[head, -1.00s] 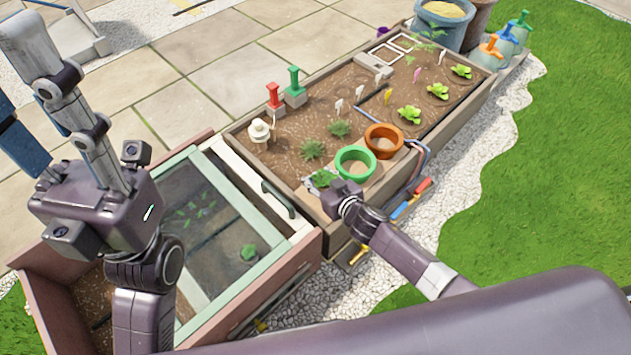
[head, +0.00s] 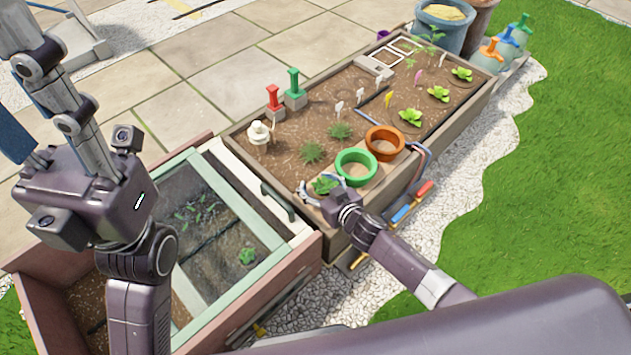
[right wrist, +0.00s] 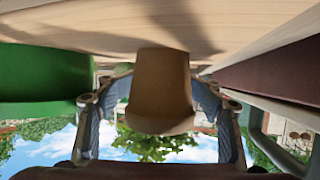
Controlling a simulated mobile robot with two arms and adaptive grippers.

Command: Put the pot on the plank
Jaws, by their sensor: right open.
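A small tan pot (right wrist: 163,85) with a leafy plant shows upside down in the right wrist view, between the spread fingers of my right gripper (right wrist: 162,105). Its base is at the pale wooden plank (right wrist: 250,20) and looks to rest on it. In the head view the plant (head: 324,185) shows at the bed's near corner, with my right gripper (head: 322,198) open around it; the pot is mostly hidden there. My left gripper (head: 75,120) is raised close to the camera at the left, partly out of frame; its opening is unclear.
A green pot (head: 342,170) stands just beside the plant, and an orange pot (head: 398,143) is behind it. The planter bed (head: 250,178) holds several plants and labels. A cold frame (head: 283,275) stands at the left. Grass (head: 530,190) lies right.

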